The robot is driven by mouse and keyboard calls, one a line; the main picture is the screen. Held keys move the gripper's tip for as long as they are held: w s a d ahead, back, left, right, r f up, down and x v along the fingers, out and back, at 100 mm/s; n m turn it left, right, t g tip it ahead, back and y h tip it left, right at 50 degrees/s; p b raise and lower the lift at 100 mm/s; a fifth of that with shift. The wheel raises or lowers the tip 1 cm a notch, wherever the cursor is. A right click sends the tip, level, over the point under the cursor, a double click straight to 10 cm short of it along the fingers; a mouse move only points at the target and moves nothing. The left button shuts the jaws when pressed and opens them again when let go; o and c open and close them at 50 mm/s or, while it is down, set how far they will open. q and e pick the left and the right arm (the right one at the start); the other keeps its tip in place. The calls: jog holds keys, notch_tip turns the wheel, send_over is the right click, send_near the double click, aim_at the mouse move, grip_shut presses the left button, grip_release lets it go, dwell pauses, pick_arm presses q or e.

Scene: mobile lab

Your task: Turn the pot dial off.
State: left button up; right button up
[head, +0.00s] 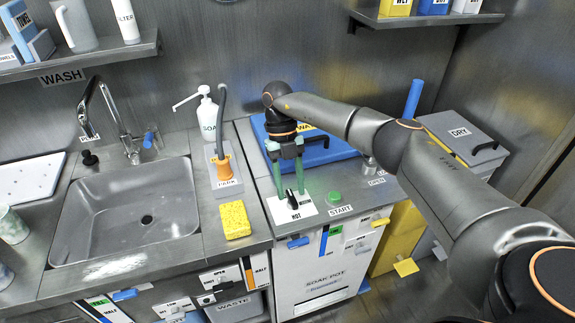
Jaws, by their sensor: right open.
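The pot dial (292,200) is a small black knob on a white plate at the front left of the soak pot counter. A HOT label shows below the knob; a smaller label to its right is hard to read. I cannot tell exactly where the knob points. My right gripper (290,191) reaches down from above with its two green fingers open, one on each side of the knob. I cannot tell whether the fingers touch it. My left gripper is not in view.
A green START button (334,197) sits right of the dial. A blue lid (330,152) lies behind the gripper. A yellow sponge (235,219) and a sink (130,215) are to the left. A hose in an orange holder (222,168) stands beside the sponge.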

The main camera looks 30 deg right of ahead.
jog(key=a+v, duration=0.1)
jog(key=v, duration=1)
jog(key=shift+d+r, duration=0.2)
jog(key=shift+d, duration=0.3)
